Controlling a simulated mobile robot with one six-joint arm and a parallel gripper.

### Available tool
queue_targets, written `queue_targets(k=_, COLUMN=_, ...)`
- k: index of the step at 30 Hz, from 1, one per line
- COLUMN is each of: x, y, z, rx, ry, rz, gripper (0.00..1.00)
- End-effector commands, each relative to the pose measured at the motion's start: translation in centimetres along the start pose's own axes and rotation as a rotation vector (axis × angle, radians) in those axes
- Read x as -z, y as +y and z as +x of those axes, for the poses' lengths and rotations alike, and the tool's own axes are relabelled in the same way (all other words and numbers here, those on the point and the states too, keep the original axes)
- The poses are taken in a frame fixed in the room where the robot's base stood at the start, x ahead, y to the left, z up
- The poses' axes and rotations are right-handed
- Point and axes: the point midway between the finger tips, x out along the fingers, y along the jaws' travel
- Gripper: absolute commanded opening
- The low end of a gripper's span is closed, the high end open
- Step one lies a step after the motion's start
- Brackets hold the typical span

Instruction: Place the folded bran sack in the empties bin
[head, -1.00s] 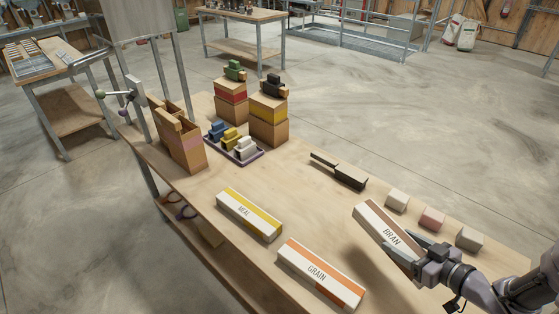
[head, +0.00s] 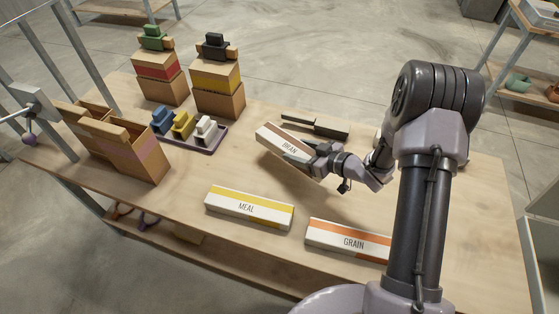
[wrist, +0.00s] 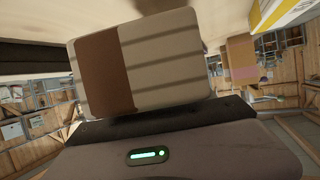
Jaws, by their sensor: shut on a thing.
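The folded bran sack (head: 280,139) is a long white block with a brown band and the word BRAN. My gripper (head: 318,160) is shut on its right end and holds it tilted above the table. In the wrist view the sack (wrist: 150,65) shows its pale side and brown stripe, just beyond my gripper (wrist: 150,128). No container in view is marked as the empties bin, so I cannot tell which it is. An open-topped brown box (head: 125,152) with a pink band stands at the table's left end.
The meal sack (head: 250,208) and grain sack (head: 347,240) lie near the front edge of the table (head: 185,185). A tray (head: 213,143) of small coloured blocks and two block-topped cartons stand behind. A dark tool (head: 318,126) lies just behind the bran sack. Bare table lies between tray and meal sack.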

Motion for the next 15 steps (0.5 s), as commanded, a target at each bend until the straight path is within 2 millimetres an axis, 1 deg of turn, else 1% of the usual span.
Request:
queue_targets(k=1, x=-1.7, y=0.0, z=0.7, rx=0.001, ry=0.0, rz=0.003, gripper=0.17)
queue_targets(k=7, x=-4.3, y=0.0, z=1.8, rx=0.001, ry=0.0, rz=0.001, gripper=0.17)
queue_targets(k=10, x=-6.2, y=0.0, z=2.6, rx=0.0, ry=-0.001, rz=0.002, gripper=0.17)
queue_targets(k=12, x=-6.7, y=0.0, z=2.8, rx=0.0, ry=0.001, rz=0.0, gripper=0.17)
queue_targets(k=15, x=-6.4, y=0.0, z=2.7, rx=-0.001, ry=0.001, rz=-0.001, gripper=0.17)
